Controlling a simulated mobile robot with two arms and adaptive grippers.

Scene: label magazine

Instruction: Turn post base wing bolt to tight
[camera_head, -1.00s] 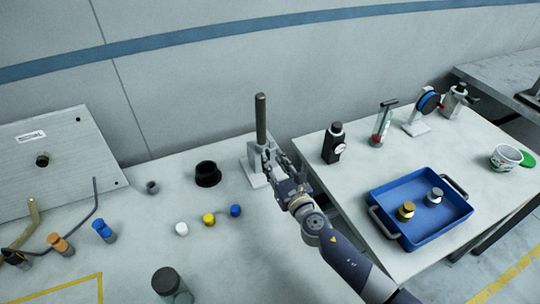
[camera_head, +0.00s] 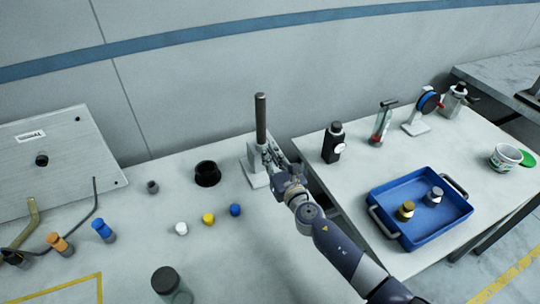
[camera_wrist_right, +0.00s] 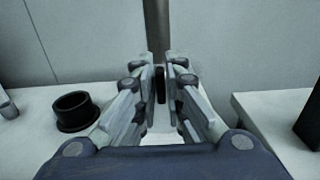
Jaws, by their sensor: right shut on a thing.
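The post (camera_head: 261,120) is a dark upright rod standing in a pale grey base block (camera_head: 252,164) at the right end of the left table. My right gripper (camera_head: 269,157) is at the right side of the base, close against it. In the right wrist view, the right gripper's fingers (camera_wrist_right: 161,84) close from both sides on a small dark upright piece, the wing bolt (camera_wrist_right: 160,85), with the post (camera_wrist_right: 158,25) rising behind. The fingers hide much of the bolt and base. My left gripper is not in view.
A black cup (camera_head: 207,174) stands left of the base, with white (camera_head: 181,228), yellow (camera_head: 208,218) and blue (camera_head: 235,210) caps in front. A gap separates the right table, which holds a black bottle (camera_head: 333,143) and a blue tray (camera_head: 420,240).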

